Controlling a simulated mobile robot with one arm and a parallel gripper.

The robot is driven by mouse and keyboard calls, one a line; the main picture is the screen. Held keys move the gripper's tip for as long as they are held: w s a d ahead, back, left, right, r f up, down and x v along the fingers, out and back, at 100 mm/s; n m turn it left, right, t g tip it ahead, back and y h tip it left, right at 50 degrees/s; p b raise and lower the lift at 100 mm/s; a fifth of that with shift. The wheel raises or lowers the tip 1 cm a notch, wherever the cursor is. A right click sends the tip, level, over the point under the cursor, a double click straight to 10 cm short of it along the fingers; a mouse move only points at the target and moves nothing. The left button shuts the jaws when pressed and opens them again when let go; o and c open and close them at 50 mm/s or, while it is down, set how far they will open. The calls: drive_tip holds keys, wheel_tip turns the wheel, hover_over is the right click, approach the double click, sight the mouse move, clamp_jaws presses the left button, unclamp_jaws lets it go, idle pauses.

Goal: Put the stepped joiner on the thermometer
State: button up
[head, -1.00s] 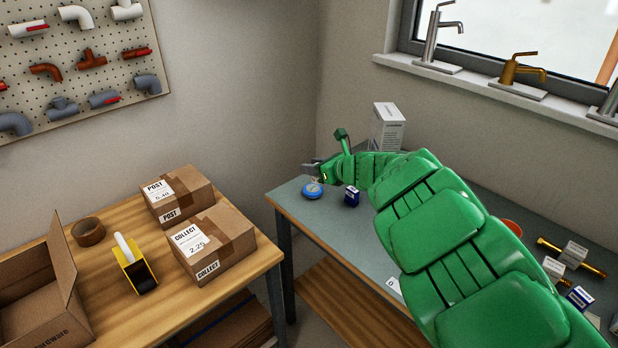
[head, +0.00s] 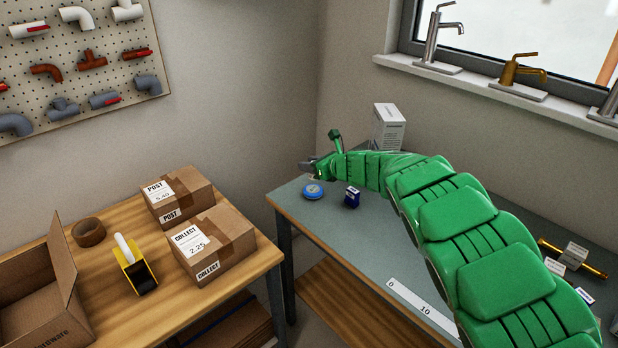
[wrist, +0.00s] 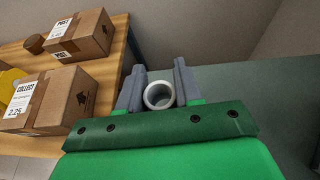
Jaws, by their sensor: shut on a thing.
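My gripper (head: 307,166) is over the far left end of the grey bench. In the wrist view my gripper (wrist: 159,88) is shut on a pale, hollow round piece, which looks like the stepped joiner (wrist: 150,105). Its open end faces the camera, and its step cannot be made out. In the head view the piece is too small or hidden to tell. A blue round thing with a pale face, probably the thermometer (head: 313,191), lies on the bench just below and in front of my gripper. It is not seen in the wrist view.
A small dark blue box (head: 352,199) stands right of the blue round thing. A tall white box (head: 388,128) stands behind my arm. A ruler strip (head: 424,310) lies along the front edge. Brass fittings (head: 590,268) lie at right.

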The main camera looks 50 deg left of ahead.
hover_over(309, 186)
drive_tip(key=shift+s+f, duration=0.1)
drive_tip(key=shift+f, duration=3.85)
drive_tip(key=shift+f, duration=0.15)
drive_tip(key=o, duration=1)
